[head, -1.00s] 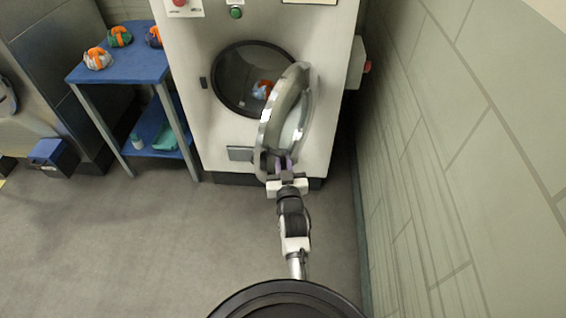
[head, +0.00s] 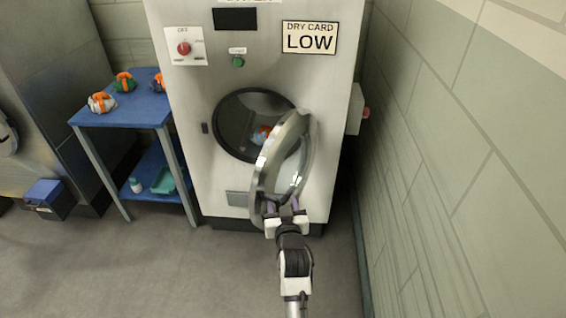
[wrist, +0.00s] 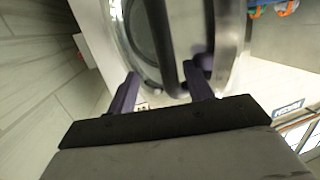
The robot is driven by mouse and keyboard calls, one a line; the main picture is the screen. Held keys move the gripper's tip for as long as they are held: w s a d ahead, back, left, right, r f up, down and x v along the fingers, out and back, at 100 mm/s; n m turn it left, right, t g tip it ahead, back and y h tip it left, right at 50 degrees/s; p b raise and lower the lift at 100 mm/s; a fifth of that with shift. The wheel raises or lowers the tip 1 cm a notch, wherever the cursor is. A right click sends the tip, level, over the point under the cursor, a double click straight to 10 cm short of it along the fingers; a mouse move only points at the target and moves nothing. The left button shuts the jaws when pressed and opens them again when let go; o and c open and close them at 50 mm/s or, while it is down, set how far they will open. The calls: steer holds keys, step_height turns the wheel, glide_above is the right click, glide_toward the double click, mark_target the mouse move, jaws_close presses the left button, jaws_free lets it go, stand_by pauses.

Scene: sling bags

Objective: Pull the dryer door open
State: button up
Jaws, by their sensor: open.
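The dryer (head: 215,150) stands ahead with its round opening (head: 232,122) uncovered. Its round door (head: 262,172) is swung out from the opening, hinged at the right, and stands well ajar. My gripper (head: 284,205) is at the lower outer edge of the door. In the wrist view my gripper (wrist: 163,82) has its two purple fingers apart, with a dark bar (wrist: 160,45) of the door reaching between them. The fingers are not closed on it. I cannot tell whether either finger touches the door. An orange, white and blue bundle (head: 262,135) lies inside the drum.
A blue table (head: 130,118) with several colourful rolled bags stands left of the dryer. A blue box (head: 48,198) is on the floor farther left. A tiled wall (head: 440,190) runs close along the right. The floor (head: 150,270) at front left is clear.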

step_height(320, 180, up, 19)
steer(key=d+t, duration=0.1)
steer(key=t, duration=0.1)
steer(key=shift+s, duration=0.1)
steer(key=f+g, duration=0.2)
steer(key=f, duration=0.3)
steer(key=a+f+g, duration=0.1)
steer(key=f+g, duration=0.1)
steer(key=f, duration=0.4)
steer(key=f+g, duration=0.3)
steer(key=f, duration=0.3)
steer(key=shift+a+f, duration=0.15)
steer(key=shift+a, duration=0.1)
steer(key=s+d+p, duration=0.1)
steer(key=s+d, duration=0.9)
steer(key=d, duration=0.2)
steer(key=shift+s+f+p, duration=0.15)
steer(key=shift+f+p, duration=0.2)
steer(key=shift+f, duration=0.05)
